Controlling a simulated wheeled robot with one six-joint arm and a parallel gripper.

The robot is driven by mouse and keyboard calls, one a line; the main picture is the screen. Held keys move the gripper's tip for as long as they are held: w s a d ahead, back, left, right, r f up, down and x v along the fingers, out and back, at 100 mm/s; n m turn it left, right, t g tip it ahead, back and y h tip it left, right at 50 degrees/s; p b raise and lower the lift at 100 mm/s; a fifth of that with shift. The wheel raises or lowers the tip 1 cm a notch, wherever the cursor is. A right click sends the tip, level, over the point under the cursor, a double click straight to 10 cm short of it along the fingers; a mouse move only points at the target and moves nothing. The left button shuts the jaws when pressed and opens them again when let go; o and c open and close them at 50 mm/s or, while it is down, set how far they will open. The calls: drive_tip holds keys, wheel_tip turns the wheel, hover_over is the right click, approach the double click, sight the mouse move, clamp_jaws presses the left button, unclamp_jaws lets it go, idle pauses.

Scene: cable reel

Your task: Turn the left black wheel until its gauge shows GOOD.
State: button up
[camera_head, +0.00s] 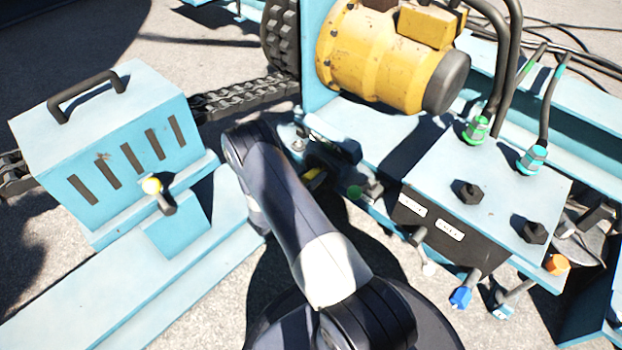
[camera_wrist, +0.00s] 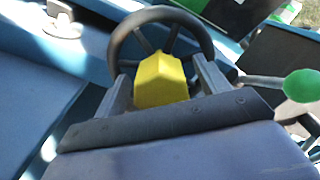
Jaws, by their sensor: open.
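A black spoked wheel (camera_wrist: 160,14) shows at the top middle of the wrist view. A yellow block (camera_wrist: 160,82) is in front of its lower part; I cannot tell whether they are joined. My gripper (camera_wrist: 163,74) is open, its two grey fingers either side of the yellow block with small gaps, pointing at the wheel. In the head view my gripper is mostly hidden behind my arm, near a small yellow part (camera_head: 315,177). No gauge reading is legible; a green and black panel (camera_wrist: 232,12) is cut off at the wrist view's top.
A green-knobbed lever (camera_wrist: 302,86) stands close right of my gripper, and a pale round knob (camera_wrist: 62,20) lies upper left. In the head view, a control box (camera_head: 490,190) with several levers stands right, a yellow motor (camera_head: 375,55) behind, and a slotted blue housing (camera_head: 110,130) left.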

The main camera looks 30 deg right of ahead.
drive_tip(key=shift+c, duration=0.4)
drive_tip(key=c, duration=1.3)
drive_tip(key=shift+o, duration=0.2)
